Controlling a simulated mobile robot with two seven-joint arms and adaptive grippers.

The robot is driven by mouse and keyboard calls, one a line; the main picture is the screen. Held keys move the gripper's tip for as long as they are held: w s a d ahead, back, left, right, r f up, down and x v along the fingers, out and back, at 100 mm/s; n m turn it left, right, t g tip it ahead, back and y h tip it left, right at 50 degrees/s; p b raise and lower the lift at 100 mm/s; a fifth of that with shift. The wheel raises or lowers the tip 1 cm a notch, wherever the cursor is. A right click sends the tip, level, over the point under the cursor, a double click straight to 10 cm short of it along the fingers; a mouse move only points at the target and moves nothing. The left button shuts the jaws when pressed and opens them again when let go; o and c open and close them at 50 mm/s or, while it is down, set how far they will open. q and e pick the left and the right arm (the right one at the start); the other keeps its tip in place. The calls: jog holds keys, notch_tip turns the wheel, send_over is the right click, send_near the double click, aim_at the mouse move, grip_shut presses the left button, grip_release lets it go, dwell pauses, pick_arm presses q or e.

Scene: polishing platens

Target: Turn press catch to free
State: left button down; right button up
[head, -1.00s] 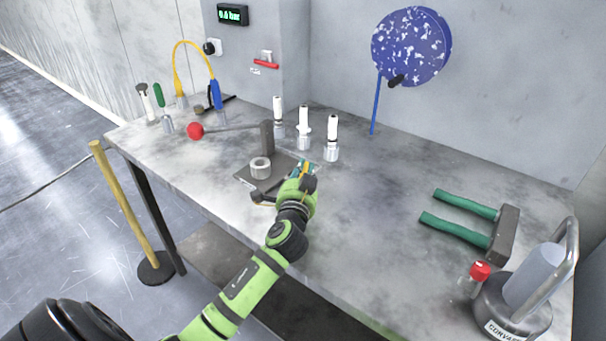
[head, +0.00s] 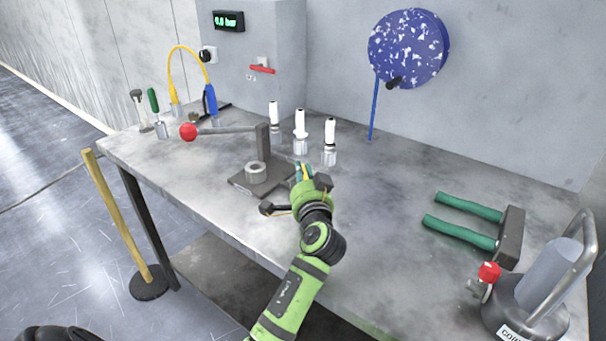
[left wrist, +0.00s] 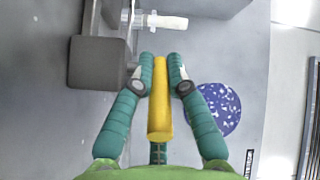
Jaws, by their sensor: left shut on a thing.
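The press stands at the middle of the bench, with a dark base plate (head: 240,183), a dark upright post (head: 262,142) and a lever ending in a red ball (head: 189,132) that points left. My left gripper (head: 303,172) is at the right front of the press, low over the bench. In the left wrist view its teal fingers (left wrist: 160,75) are shut on a yellow bar (left wrist: 159,110), which appears to be the catch handle. My right gripper is out of view.
A metal ring (head: 256,172) sits on the press base. Several white-topped bottles (head: 300,125) stand behind. The bench between is clear.

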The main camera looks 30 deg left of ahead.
pick_arm(q)
jog(key=c, duration=1.5)
grip_release()
jog(key=v, duration=1.2)
